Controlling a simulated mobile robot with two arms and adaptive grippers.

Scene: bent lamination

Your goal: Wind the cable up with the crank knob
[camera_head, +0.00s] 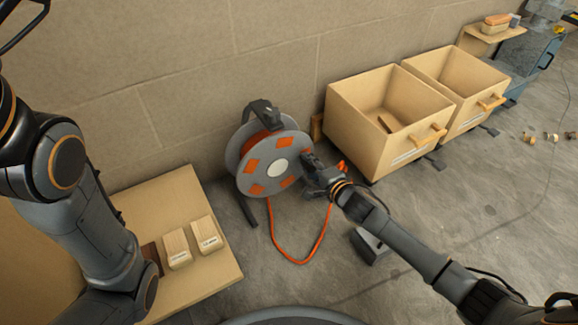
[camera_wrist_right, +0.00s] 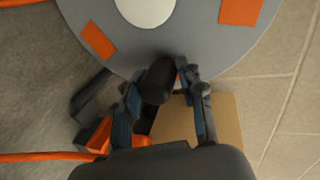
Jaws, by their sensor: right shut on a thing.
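The cable reel (camera_head: 279,167) stands on the floor by the wall, with a grey disc, orange patches, a white hub and a black handle on top. The orange cable (camera_head: 296,262) hangs from it in a loop on the floor. My right gripper (camera_head: 313,170) is at the right side of the disc. In the right wrist view the black crank knob (camera_wrist_right: 158,80) sits between the fingers of my right gripper (camera_wrist_right: 160,86), which is shut on it. An orange part (camera_wrist_right: 104,137) and cable show at lower left there. My left arm is at left; its gripper is out of view.
Two open wooden drawer boxes (camera_head: 349,119) stand right of the reel. A wooden board (camera_head: 216,268) with two small light blocks (camera_head: 177,249) lies at lower left. A grey object (camera_head: 369,246) is under my right forearm. Small pieces (camera_head: 551,136) lie at far right.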

